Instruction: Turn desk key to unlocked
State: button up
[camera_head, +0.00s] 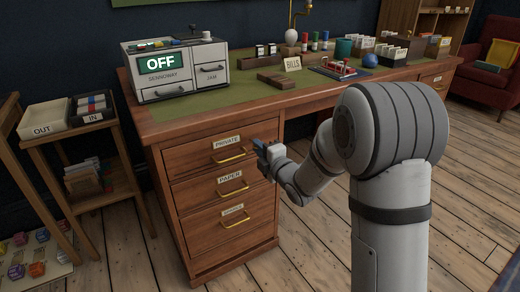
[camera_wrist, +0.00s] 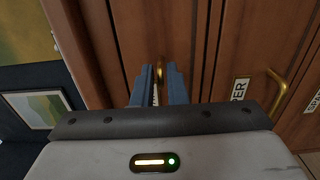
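The wooden desk (camera_head: 290,112) has a stack of drawers on its left side. The top one is the PRIVATE drawer (camera_head: 200,158), with a brass handle (camera_head: 230,160). My gripper (camera_head: 259,148) is at the right end of this drawer front, its blue fingers pointing at the wood. In the wrist view, my gripper (camera_wrist: 161,72) has its fingers a little apart. A small brass piece (camera_wrist: 161,66) shows between or just beyond the fingertips. I cannot tell whether it is the desk key or part of the drawer handle. No key is clearly visible in the head view.
The PAPER drawer (camera_head: 205,190) and a third drawer (camera_head: 215,226) lie below, both with brass handles. A SENHOWAY box (camera_head: 175,70) with an OFF display stands on the desktop. A side stand with IN and OUT trays (camera_head: 45,118) is at left. Floor before the drawers is clear.

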jog(key=o, duration=0.3)
jog(key=shift+s, duration=0.1)
jog(key=p+v, duration=0.2)
jog(key=v, duration=0.5)
jog(key=shift+s+d, duration=0.2)
jog(key=shift+s, duration=0.05)
jog(key=s+d+r+m+g+h+p, duration=0.25)
jog(key=d+r+m+h+p, duration=0.35)
jog(key=r+p, duration=0.5)
jog(key=s+d+r+m+g+h+p, duration=0.2)
jog(key=s+d+r+m+h+p, duration=0.15)
jog(key=d+r+m+p, duration=0.55)
jog(key=s+r+m+g+p, duration=0.8)
jog(key=s+r+m+p, duration=0.2)
jog(key=s+r+p, duration=0.8)
jog(key=s+r, duration=0.1)
jog(key=s, duration=0.3)
jog(key=shift+a, duration=0.3)
